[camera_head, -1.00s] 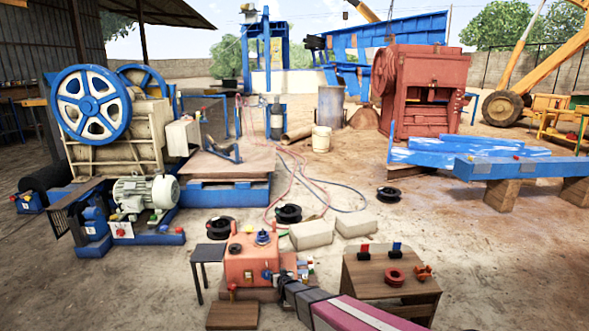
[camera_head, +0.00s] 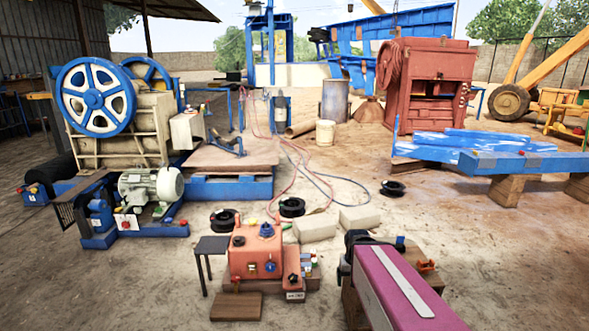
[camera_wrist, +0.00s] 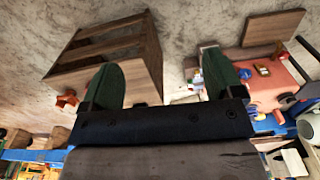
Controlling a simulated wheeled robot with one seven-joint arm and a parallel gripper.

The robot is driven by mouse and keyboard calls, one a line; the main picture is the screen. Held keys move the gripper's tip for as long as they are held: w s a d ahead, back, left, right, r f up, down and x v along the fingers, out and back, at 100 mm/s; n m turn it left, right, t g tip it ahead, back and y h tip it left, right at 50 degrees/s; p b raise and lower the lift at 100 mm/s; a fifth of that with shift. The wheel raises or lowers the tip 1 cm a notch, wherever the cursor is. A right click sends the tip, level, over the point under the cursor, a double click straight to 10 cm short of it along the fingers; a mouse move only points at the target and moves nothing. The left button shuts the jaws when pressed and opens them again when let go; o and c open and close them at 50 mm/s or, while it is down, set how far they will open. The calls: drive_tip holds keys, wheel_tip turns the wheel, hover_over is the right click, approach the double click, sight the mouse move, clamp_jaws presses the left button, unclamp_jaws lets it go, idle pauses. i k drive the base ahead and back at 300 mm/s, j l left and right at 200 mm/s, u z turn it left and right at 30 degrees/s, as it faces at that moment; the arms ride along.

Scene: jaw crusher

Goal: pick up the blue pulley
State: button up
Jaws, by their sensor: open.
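A small blue pulley-like part (camera_head: 266,229) sits on top of the orange-red box (camera_head: 240,262) in the head view. A small dark round part (camera_head: 239,241) lies beside it on the same top. My gripper (camera_wrist: 165,86) is open and empty, its two dark green fingers wide apart in the wrist view. In the head view my arm's end is to the right of the orange-red box, in front of the wooden stand (camera_head: 352,308), and hides most of that stand's top.
A dark stool (camera_head: 212,245) and a low wooden board (camera_head: 236,307) are beside the orange-red box. Pale blocks (camera_head: 315,229) and black rings (camera_head: 291,207) lie behind it. A crusher with a large blue flywheel (camera_head: 95,97) stands left. The ground at front left is clear.

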sight(264, 232)
drive_tip(key=i+j+u, duration=0.3)
drive_tip(key=i+j, duration=0.35)
drive_tip(key=i+u, duration=0.2)
drive_tip(key=i, duration=0.2)
